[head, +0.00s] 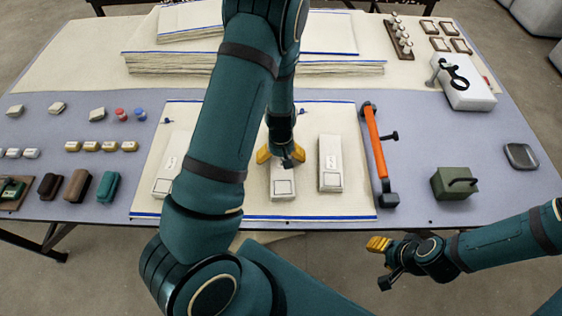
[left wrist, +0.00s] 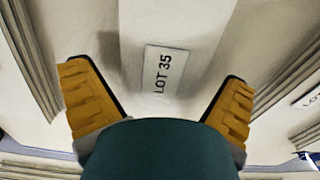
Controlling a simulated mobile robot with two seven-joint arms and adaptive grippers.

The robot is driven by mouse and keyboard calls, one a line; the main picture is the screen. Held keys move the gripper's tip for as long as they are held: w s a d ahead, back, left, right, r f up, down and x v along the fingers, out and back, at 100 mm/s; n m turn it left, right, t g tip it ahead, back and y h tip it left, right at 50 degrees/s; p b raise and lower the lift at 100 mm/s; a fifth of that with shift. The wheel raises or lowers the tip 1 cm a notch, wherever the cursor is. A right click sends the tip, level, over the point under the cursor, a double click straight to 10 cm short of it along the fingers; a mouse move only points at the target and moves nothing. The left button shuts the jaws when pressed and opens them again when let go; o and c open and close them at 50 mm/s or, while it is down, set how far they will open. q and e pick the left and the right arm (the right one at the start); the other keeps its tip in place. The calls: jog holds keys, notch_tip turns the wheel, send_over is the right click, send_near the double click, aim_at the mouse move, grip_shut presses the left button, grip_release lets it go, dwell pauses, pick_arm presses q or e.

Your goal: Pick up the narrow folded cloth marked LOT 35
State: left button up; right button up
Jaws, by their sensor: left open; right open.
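The narrow folded cloth marked LOT 35 shows in the left wrist view (left wrist: 175,25), its white label (left wrist: 162,73) facing up between my fingers. In the head view it is the middle narrow cloth (head: 283,190), partly hidden by my left gripper (head: 281,156). That gripper is open, pointing down over the cloth, with a yellow finger toward each long side. In the left wrist view my left gripper (left wrist: 155,76) spans the cloth's width; contact cannot be told. My right gripper (head: 379,258) is open and empty, off the table's front edge at the right.
Similar narrow cloths lie left (head: 167,181) and right (head: 331,163) of it on a cream sheet (head: 225,208). An orange-barred tool (head: 377,143) lies right of the sheet, then a green box (head: 454,183). Stacked cloths (head: 330,66) fill the back. Brushes (head: 78,186) sit left.

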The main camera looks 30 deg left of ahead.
pick_arm(q)
jog(key=shift+f, duration=0.1)
jog(key=c, duration=1.2)
